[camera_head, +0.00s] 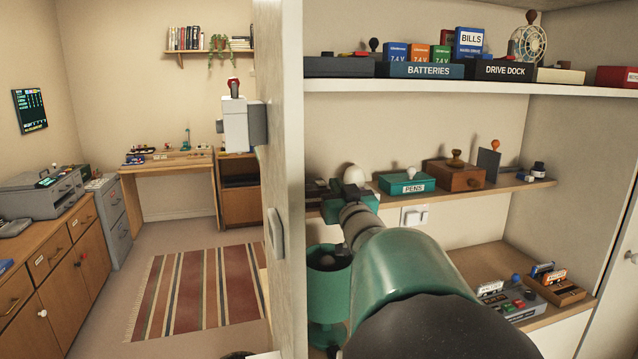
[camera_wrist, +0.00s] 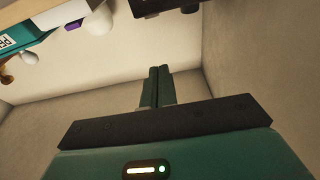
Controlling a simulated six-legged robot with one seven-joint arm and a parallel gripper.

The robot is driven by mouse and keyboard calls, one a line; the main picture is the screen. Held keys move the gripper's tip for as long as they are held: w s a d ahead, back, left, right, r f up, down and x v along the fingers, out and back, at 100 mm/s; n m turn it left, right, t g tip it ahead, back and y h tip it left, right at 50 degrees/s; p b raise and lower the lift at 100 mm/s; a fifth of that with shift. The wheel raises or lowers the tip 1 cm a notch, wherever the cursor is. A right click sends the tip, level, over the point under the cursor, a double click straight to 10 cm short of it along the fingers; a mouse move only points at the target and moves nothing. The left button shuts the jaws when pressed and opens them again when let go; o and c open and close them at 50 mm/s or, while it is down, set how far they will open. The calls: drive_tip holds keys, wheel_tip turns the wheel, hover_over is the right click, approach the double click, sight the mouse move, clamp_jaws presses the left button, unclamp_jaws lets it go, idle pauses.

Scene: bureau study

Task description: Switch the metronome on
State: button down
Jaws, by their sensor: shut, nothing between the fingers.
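I cannot make out a metronome for certain in either view. My gripper (camera_wrist: 158,72) shows in the wrist view as two dark green fingers side by side, shut, with nothing between them. They point towards a bare pale wall or panel and touch nothing that I can see.
The teal PENS box (camera_head: 407,183) and a wooden box (camera_head: 454,176) stand on the middle shelf. The PENS box also shows in the wrist view (camera_wrist: 18,36), at upper left. A pale upright panel (camera_head: 292,200) stands left of my arm. A striped rug (camera_head: 195,290) covers open floor.

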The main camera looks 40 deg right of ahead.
wheel_tip(320, 180, up, 2)
hover_over(324, 190)
drive_tip(key=shift+w+d, duration=0.3)
drive_tip(key=shift+w, duration=0.05)
drive_tip(key=f, duration=0.3)
drive_tip(key=shift+s+a, duration=0.15)
drive_tip(key=shift+s, duration=0.2)
drive_tip(key=shift+a+f, duration=0.1)
drive_tip(key=shift+f, duration=0.35)
drive_tip(key=shift+f, duration=0.1)
drive_tip(key=shift+f, duration=0.35)
drive_tip(key=shift+r, duration=0.1)
